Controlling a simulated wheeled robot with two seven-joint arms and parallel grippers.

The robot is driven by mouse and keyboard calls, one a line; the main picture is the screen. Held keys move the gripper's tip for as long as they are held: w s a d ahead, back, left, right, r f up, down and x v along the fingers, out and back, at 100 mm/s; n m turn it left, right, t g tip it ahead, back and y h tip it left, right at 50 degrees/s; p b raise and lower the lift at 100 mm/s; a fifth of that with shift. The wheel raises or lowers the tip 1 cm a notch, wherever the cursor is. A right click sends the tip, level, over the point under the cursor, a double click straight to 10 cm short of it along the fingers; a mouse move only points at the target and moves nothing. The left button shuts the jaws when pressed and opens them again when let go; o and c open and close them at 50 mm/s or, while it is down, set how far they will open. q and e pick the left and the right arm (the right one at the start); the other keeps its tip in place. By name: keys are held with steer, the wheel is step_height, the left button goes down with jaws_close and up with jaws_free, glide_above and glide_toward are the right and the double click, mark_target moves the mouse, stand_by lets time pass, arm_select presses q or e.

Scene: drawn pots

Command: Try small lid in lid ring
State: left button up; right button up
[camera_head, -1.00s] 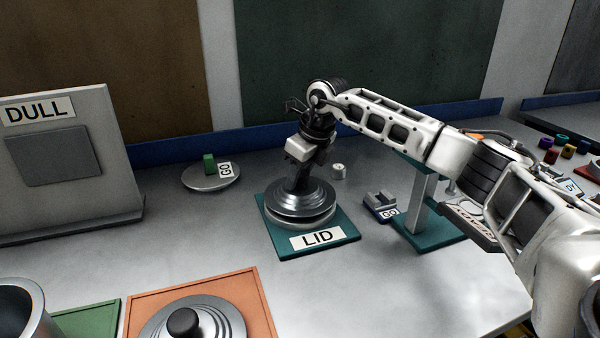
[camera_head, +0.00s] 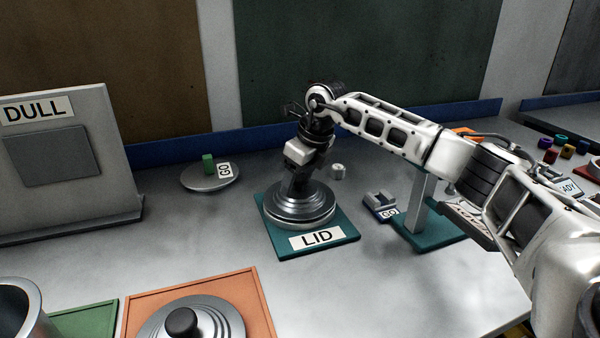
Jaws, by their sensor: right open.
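The small lid (camera_head: 301,206) is a dark grey stepped disc lying on the lid ring (camera_head: 318,219), a light ring on the teal pad marked LID (camera_head: 342,243). The lid looks level. Whether it fits snugly inside the ring is too small to tell. My right gripper (camera_head: 300,185) points down over the lid's centre and hides its knob. Its jaws are open around the knob area; the fingertips blend with the dark lid. My left gripper is not in view.
A larger lid with a black knob (camera_head: 182,322) lies on an orange tray (camera_head: 252,297). A metal pot (camera_head: 20,312) stands at the lower left. A DULL panel (camera_head: 60,165), a round GO plate (camera_head: 205,181) and a GO block (camera_head: 380,205) stand around. The table's middle front is clear.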

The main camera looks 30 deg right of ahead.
steer(key=shift+f, duration=0.15)
steer(key=v, duration=1.6)
steer(key=shift+r+b, duration=0.2)
steer(key=shift+b, duration=0.25)
steer(key=shift+f, duration=0.1)
